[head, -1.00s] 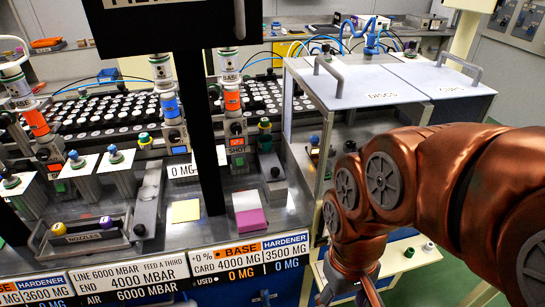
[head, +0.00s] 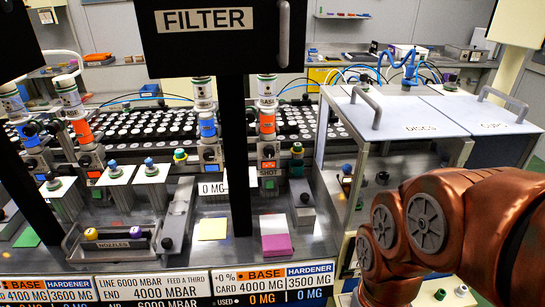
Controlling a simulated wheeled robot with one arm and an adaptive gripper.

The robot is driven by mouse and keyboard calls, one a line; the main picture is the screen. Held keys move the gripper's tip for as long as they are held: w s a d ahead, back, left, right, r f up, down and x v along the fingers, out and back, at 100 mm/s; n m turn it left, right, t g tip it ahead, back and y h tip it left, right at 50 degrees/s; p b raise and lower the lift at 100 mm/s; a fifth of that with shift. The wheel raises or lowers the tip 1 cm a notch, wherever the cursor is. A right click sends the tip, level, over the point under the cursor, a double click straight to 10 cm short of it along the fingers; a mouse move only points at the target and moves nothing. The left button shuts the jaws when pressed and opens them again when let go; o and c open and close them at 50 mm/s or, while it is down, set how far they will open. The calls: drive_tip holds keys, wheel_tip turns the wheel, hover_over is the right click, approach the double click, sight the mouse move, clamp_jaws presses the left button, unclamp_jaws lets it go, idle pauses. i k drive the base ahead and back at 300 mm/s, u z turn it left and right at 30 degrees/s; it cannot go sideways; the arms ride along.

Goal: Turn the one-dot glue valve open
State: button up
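Two glue stations stand at the back of the bench, each with paired cartridges. The right pair has a blue-banded cartridge (head: 207,125) and an orange-banded cartridge (head: 267,120), with black knobs below them. The left pair also has an orange-banded cartridge (head: 80,127). Blue-topped knobs (head: 149,163) stand on white-topped blocks to the left. No dot marks can be made out, so I cannot tell which valve is the one-dot one or how it is turned. My copper arm comes in from the right; my gripper is below the picture's edge.
A black FILTER panel (head: 219,20) on a dark post hides part of the bench. The DISCS cabinet (head: 418,115) stands right, behind my arm.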

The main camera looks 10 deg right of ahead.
sight(269, 151)
drive_tip(key=u, duration=0.4)
drive_tip(key=k, duration=0.9)
drive_tip(key=u, duration=0.95)
drive_tip(key=i, duration=0.8)
drive_tip(key=z, duration=0.1)
